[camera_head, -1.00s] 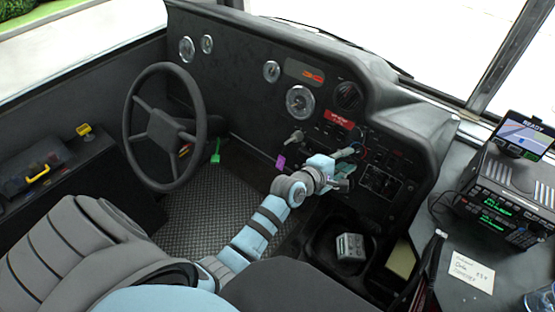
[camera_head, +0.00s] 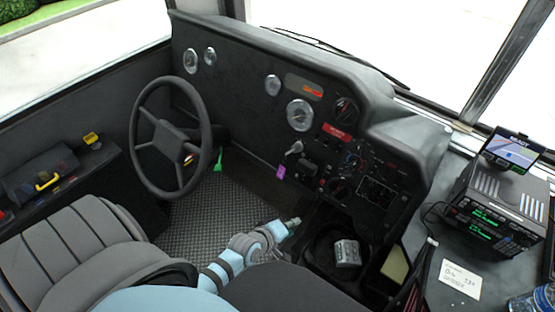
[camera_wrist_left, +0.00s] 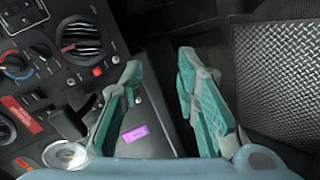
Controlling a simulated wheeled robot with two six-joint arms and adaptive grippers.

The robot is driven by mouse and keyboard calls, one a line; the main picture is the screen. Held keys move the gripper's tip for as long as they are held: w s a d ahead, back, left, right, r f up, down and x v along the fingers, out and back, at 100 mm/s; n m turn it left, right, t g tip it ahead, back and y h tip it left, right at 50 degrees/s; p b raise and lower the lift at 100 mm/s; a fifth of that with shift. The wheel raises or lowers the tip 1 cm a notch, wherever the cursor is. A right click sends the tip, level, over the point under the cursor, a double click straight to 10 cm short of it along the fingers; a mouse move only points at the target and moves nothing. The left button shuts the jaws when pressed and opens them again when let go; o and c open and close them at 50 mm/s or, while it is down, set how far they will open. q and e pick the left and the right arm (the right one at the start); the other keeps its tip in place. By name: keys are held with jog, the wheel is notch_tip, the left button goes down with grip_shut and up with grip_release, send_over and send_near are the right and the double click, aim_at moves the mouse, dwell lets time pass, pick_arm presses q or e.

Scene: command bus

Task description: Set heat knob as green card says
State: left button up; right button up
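A dial knob with a blue and red arc, which looks like the heat knob (camera_head: 350,160), sits on the dashboard panel. It also shows at the left edge of the left wrist view (camera_wrist_left: 14,66); its exact setting is too small to read. A green card or tag (camera_head: 217,159) hangs right of the steering wheel; no writing on it is readable. My left gripper (camera_head: 292,223) is below and left of the panel, clear of the knob. In the left wrist view its teal fingers (camera_wrist_left: 160,72) are apart with nothing between them. My right gripper is not in view.
A round vent (camera_wrist_left: 82,40) is near the knob. The steering wheel (camera_head: 170,137) stands at left. A handwritten white note (camera_head: 460,280) lies beside the radio unit (camera_head: 497,208). The ribbed floor (camera_head: 230,205) is clear.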

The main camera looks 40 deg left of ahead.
pick_arm(q)
jog(key=s+a+f+m+g, duration=0.1)
jog(key=s+f+m, duration=0.1)
jog(key=s+f, duration=0.2)
jog(key=shift+s+f+g+y, duration=0.3)
jog(key=shift+f+g, duration=0.1)
jog(key=shift+f, duration=0.4)
jog(key=shift+a, duration=0.1)
jog(key=s+a+f+m+g, duration=0.1)
jog(key=s+f+m, duration=0.3)
jog(key=s, duration=0.5)
jog(key=s+a+f+m+g+y, duration=0.1)
jog(key=s+f+m+g, duration=0.2)
jog(key=s+f, duration=0.3)
jog(key=s+a+f+m+g, duration=0.1)
jog(key=s+f+m+g, duration=0.2)
jog(key=s, duration=1.1)
notch_tip(320, 180, down, 2)
jog(key=shift+s+a+f+m, duration=0.2)
jog(key=shift+a+m, duration=0.2)
jog(key=shift+m, duration=0.5)
